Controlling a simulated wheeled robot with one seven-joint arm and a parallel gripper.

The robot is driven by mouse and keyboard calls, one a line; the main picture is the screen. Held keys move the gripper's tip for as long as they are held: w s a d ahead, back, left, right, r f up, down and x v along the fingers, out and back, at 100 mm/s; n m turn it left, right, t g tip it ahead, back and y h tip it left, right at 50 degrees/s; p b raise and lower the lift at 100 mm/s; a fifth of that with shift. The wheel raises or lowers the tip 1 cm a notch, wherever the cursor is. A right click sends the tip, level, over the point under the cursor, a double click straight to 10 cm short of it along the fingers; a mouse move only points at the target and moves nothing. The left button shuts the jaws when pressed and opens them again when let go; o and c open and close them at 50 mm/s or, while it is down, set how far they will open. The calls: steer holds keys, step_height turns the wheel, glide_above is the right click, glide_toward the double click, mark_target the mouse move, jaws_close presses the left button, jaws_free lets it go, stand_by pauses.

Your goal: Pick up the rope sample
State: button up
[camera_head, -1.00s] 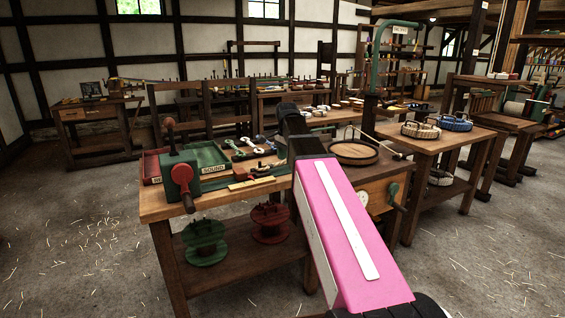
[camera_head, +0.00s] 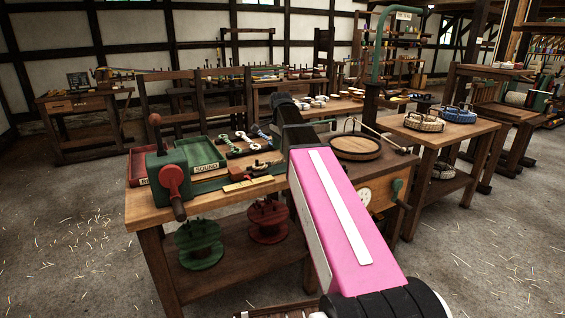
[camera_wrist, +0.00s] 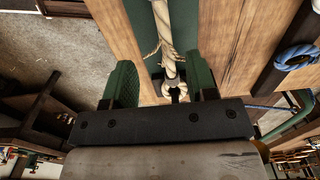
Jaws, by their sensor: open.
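A pale tan twisted rope (camera_wrist: 163,28) with frayed strands runs down between my gripper's green fingers in the wrist view; I take it as the rope sample. Its lower end is at a small eye or loop close to the palm. My gripper (camera_wrist: 162,78) is open, one finger on each side of the rope, with gaps visible. In the head view my pink arm hides the gripper and whatever lies behind it. Several short rope pieces (camera_head: 240,142) in white, dark and blue lie on the wooden bench (camera_head: 225,203).
A green tray (camera_head: 202,155) labelled SOUND and a red tray (camera_head: 138,167) sit at the bench's left, behind a crank device (camera_head: 168,176). A round wooden tray (camera_head: 356,147) is right of my arm. Rope coils (camera_head: 424,122) lie on another table.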

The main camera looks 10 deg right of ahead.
mark_target(281, 159)
steer(key=shift+w+f, duration=0.2)
steer(key=shift+f, duration=1.2)
steer(key=shift+w+f, duration=0.15)
steer(key=shift+f, duration=1.2)
jaws_close()
